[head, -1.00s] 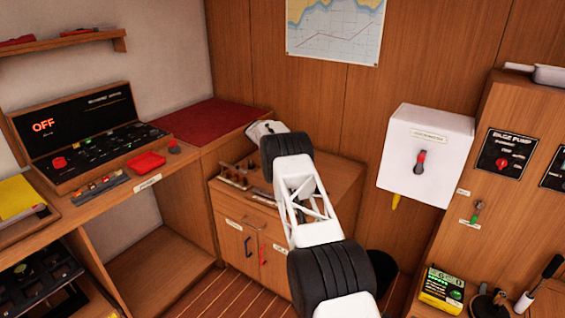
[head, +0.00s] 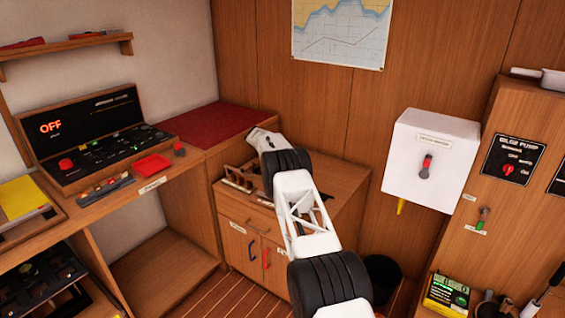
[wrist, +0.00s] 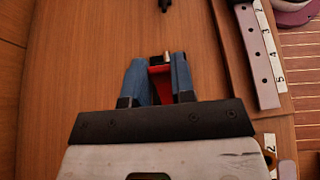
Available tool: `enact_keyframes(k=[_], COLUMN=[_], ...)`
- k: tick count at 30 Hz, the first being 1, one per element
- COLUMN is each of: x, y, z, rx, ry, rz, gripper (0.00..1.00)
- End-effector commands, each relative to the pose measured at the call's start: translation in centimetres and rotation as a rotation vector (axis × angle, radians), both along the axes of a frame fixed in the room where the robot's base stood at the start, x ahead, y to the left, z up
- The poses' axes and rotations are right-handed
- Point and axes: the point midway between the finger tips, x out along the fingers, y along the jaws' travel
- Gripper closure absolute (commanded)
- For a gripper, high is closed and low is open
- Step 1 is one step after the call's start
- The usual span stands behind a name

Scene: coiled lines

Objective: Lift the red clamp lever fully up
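The red clamp lever (wrist: 160,82) shows in the wrist view as a short red piece between the two blue fingers of my gripper (wrist: 161,65). A small metallic-looking end sits at its top right. The red piece fills most of the narrow gap between the fingers, but I cannot tell whether they press on it. In the head view my white gripper body (head: 264,139) is over the back left of the wooden cabinet (head: 233,208). My own arm hides the fingers and the lever there.
A numbered strip with holes (wrist: 257,55) lies right of my gripper in the wrist view. A dark small object (wrist: 165,5) is ahead. In the head view, a wooden rack (head: 240,180) stands on the cabinet beside my arm. A white wall box (head: 430,160) hangs to the right.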

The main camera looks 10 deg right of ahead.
Motion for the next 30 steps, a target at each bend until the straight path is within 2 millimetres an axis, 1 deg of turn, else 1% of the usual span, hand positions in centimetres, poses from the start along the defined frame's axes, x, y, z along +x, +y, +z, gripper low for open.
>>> enact_keyframes(k=[1,4,5,20,30], x=[-0.01,-0.01,-0.01,-0.12,-0.58], y=[-0.02,-0.01,-0.01,-0.10,-0.63], z=[-0.09,-0.08,-0.08,-0.08,-0.17], rx=[0.001,0.001,0.001,0.011,0.067], ry=[0.001,0.001,0.001,-0.008,-0.060], rz=[0.000,0.000,0.000,0.000,-0.001], gripper=[0.69,0.54,0.51,0.51,0.51])
